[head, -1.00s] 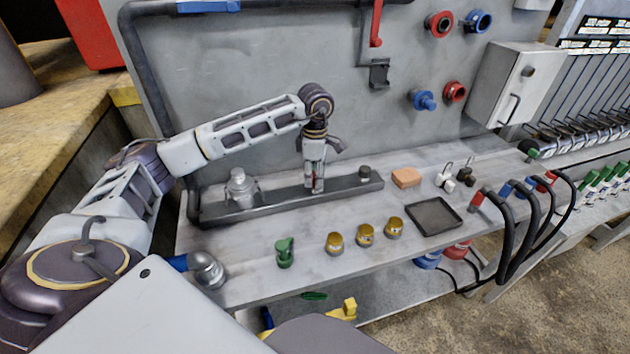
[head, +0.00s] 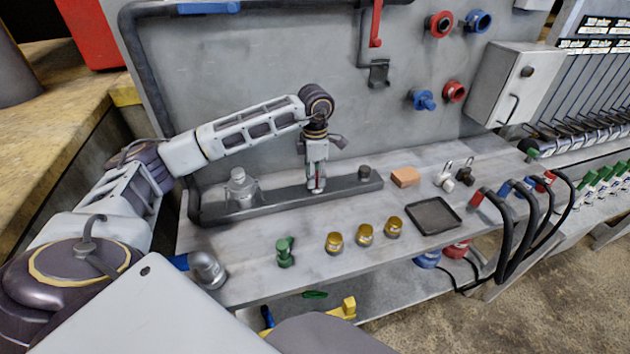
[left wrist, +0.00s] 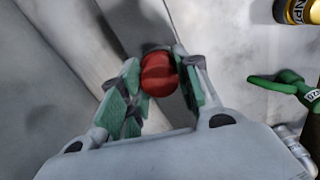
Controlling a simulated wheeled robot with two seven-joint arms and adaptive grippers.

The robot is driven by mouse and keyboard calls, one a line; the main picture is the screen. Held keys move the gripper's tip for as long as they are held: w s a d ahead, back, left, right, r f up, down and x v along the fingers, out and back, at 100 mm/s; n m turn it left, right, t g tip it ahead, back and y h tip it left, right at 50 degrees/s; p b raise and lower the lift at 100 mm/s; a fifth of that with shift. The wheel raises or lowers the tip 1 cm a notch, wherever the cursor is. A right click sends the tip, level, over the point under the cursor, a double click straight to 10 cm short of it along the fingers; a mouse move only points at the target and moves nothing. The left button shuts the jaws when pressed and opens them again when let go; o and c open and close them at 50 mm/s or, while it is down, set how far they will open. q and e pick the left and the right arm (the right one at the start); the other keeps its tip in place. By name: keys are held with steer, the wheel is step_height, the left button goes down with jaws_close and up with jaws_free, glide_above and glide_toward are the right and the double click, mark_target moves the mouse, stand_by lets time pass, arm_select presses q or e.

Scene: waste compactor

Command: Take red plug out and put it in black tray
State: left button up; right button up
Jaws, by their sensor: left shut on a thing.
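My left gripper (head: 316,186) points down over the dark rail on the bench in the head view. It is shut on the red plug (left wrist: 158,75), which sits between the green finger pads in the left wrist view. In the head view the fingers mostly hide the plug. The plug is at the rail; I cannot tell whether it is still seated there. The black tray (head: 434,216) lies flat and empty on the bench, to the right of the gripper. My right gripper is not in view.
The dark rail (head: 262,203) also carries a metal fitting (head: 240,188) and a dark knob (head: 364,172). An orange block (head: 405,177) stands behind the tray. Several brass fittings (head: 365,235) and a green valve (head: 286,252) stand along the front. Black hoses (head: 507,240) hang at the right.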

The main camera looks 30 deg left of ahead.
arm_select(q)
steer(key=shift+s+d+f+n+p, duration=0.1)
steer(key=shift+d+n+p, duration=0.1)
steer(key=shift+n, duration=0.85)
steer(key=shift+s+d+f+n+p, duration=0.1)
steer(key=shift+n+p, duration=0.05)
steer(key=shift+n, duration=0.9)
steer(key=o, duration=1.2)
steer(key=shift+d+r, duration=0.1)
steer(key=shift+r, duration=0.1)
steer(key=shift+w, duration=0.15)
steer(key=shift+a, duration=0.25)
steer(key=shift+c, duration=0.4)
steer(key=shift+m, duration=0.3)
steer(key=shift+w+a+m+b, duration=0.1)
steer(key=shift+m+b, duration=0.2)
steer(key=shift+m, duration=0.8)
steer(key=shift+w+a+m+b, duration=0.1)
steer(key=shift+m+b, duration=0.2)
steer(key=shift+m, duration=0.8)
